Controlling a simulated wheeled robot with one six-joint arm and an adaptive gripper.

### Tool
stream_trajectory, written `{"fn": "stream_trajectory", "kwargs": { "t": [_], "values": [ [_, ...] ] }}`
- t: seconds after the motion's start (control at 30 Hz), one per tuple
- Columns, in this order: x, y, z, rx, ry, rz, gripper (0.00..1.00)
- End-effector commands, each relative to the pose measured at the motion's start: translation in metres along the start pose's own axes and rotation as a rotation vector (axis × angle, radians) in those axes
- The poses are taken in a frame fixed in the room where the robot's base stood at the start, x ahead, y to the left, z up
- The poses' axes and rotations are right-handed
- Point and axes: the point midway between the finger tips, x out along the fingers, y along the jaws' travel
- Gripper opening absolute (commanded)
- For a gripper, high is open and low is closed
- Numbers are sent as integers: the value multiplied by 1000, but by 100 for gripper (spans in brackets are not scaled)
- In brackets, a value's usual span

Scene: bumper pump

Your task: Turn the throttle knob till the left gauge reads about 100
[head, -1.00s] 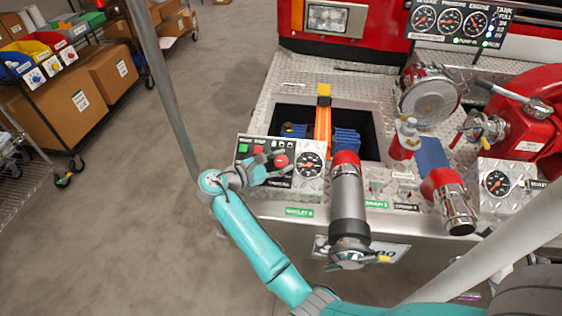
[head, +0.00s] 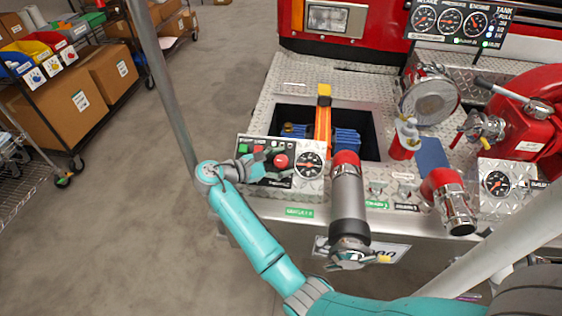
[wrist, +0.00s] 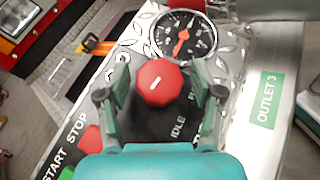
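The red throttle knob (wrist: 160,82), with a white pointer mark, is on the dark face of the control panel, with an IDLE label beside it. It also shows in the head view (head: 281,160). My gripper (wrist: 161,76) is open, one finger on each side of the knob, with visible gaps between fingers and knob. The left gauge (wrist: 184,38) is just beyond the knob; its orange needle is visible, but its numbers are too small to read. The gauge also shows in the head view (head: 310,166).
A red STOP button (wrist: 91,139) and a green START button (wrist: 67,173) are near my gripper's left side. A grey pipe with a red end (head: 346,195) stands right of the panel. A second gauge (head: 497,184) is farther right. Open floor lies left.

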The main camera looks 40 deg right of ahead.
Motion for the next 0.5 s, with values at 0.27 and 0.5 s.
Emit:
{"fn": "stream_trajectory", "kwargs": {
  "t": [0.27,0.5],
  "values": [
    [-1,0,0,1,0,1,70],
    [-25,1,0,1,1,4,70]
  ]
}}
